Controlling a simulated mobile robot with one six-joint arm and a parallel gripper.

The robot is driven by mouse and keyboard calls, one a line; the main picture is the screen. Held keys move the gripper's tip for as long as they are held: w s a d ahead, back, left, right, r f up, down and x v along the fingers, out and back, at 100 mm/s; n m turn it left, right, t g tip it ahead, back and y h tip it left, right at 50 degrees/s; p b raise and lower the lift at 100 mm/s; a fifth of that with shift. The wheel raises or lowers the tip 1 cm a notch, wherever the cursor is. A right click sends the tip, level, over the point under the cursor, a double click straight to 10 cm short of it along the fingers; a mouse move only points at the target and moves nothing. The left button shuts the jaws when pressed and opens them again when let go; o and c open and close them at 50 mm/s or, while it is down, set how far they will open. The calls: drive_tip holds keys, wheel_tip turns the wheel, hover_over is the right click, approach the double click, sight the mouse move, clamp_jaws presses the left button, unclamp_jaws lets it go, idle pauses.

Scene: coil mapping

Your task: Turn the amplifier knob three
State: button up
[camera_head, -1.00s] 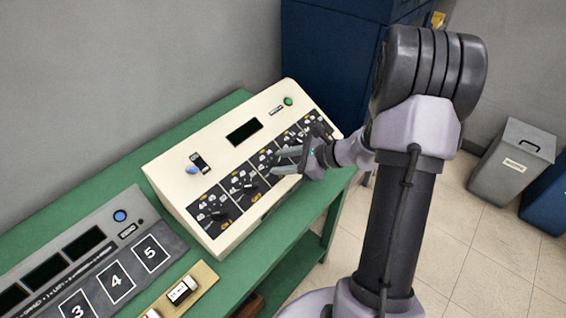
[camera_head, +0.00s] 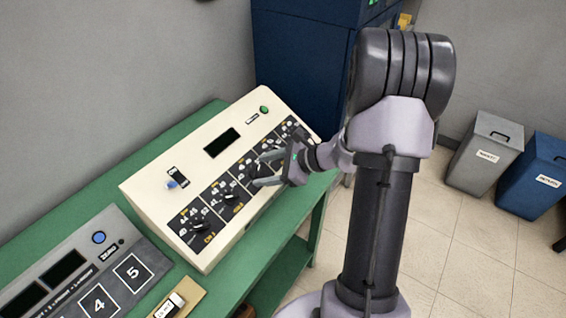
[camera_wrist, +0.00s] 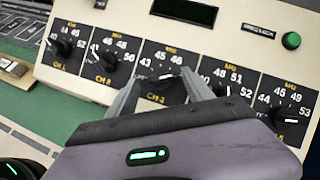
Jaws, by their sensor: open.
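The amplifier is a cream box with a sloped front (camera_head: 150,190) and a row of several black channel panels, each with a dark knob. The third knob (camera_wrist: 173,91), on the panel marked CH 3, shows at the middle of the wrist view. My gripper (camera_wrist: 163,76) is open, with one finger on each side of that knob. Whether the fingers touch it I cannot tell. In the head view my gripper (camera_head: 257,170) is over the middle of the knob row and partly hides it. The CH 1 knob (camera_wrist: 58,46) and CH 2 knob (camera_wrist: 105,62) lie to the left.
A grey numbered console (camera_head: 70,275) is at the left. Bins (camera_head: 485,150) stand at the right, with open floor before them.

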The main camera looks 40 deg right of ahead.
drive_tip(key=p+v, duration=0.4)
drive_tip(key=v, duration=1.2)
drive_tip(key=shift+s+r, duration=0.1)
drive_tip(key=shift+r, duration=0.05)
drive_tip(key=a+r+n+g+b, duration=0.3)
drive_tip(key=a+n, duration=0.4)
drive_tip(key=a, duration=0.6)
drive_tip(key=s+a+r+n+h+b, duration=0.1)
drive_tip(key=s+a+r+n+h, duration=0.1)
drive_tip(key=s+a+n, duration=0.3)
drive_tip(key=s+a+r+n+h+b, duration=0.1)
drive_tip(key=s+a+n+h, duration=0.2)
drive_tip(key=s+a+n, duration=0.3)
drive_tip(key=a+n, duration=0.3)
drive_tip(key=shift+r, duration=0.4)
